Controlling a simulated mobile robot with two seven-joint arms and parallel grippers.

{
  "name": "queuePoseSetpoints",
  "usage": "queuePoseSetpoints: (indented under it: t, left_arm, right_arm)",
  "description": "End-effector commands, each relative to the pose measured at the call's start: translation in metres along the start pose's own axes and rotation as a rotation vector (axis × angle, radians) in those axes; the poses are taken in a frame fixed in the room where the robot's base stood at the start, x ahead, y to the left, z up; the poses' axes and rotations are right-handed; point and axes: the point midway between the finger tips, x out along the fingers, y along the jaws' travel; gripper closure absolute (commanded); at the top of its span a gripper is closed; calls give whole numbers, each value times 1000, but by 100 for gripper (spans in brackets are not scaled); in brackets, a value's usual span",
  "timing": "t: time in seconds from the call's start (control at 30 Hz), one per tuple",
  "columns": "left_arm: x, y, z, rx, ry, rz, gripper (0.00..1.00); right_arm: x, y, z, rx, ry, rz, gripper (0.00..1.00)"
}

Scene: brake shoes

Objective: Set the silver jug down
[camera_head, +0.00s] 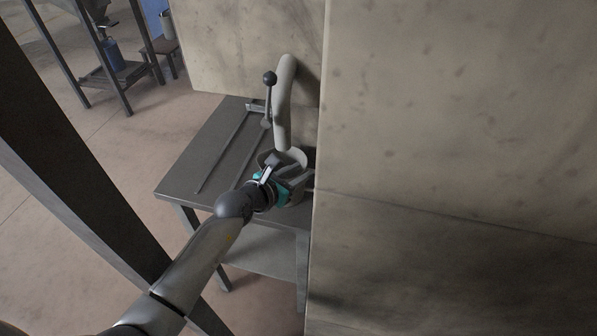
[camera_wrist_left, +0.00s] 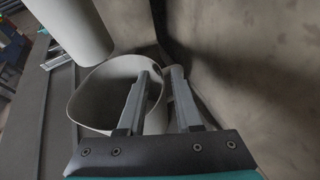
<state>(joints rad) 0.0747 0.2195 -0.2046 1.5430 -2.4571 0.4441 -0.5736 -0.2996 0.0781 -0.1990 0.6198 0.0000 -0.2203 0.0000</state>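The silver jug (camera_head: 267,157) is at the right part of the grey table, under the end of a thick pale pipe. In the left wrist view its round open rim (camera_wrist_left: 84,83) shows, with the inside looking empty. My left gripper (camera_head: 290,172) is at the jug's near side and covers much of it. In the left wrist view the two fingers (camera_wrist_left: 163,80) are apart, with a pale part of the jug between them. I cannot tell whether they press on it. The jug's base is hidden, so contact with the table is unclear. My right gripper is not in view.
The grey table (camera_head: 190,172) has a clear left part with thin rails (camera_head: 222,152). The pale pipe (camera_head: 284,100) and a black-knobbed lever (camera_head: 269,80) stand behind the jug. A big concrete-like wall (camera_head: 450,110) closes the right side. A dark post (camera_head: 60,170) crosses the left.

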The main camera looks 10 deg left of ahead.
Motion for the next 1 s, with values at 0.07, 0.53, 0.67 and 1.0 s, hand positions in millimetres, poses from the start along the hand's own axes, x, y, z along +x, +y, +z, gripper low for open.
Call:
queuePoseSetpoints:
  t: [0.07, 0.53, 0.67, 1.0]
  left_arm:
    - [0, 0, 0, 0, 0, 0, 67]
    - [-39, 0, 3, 0, 2, 0, 67]
    - [-64, 0, 3, 0, 3, -1, 67]
    - [-112, 0, 2, 0, 1, 0, 67]
  right_arm:
    - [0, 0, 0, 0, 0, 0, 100]
    - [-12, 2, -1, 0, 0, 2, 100]
    - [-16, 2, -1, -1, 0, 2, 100]
    - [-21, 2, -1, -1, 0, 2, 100]
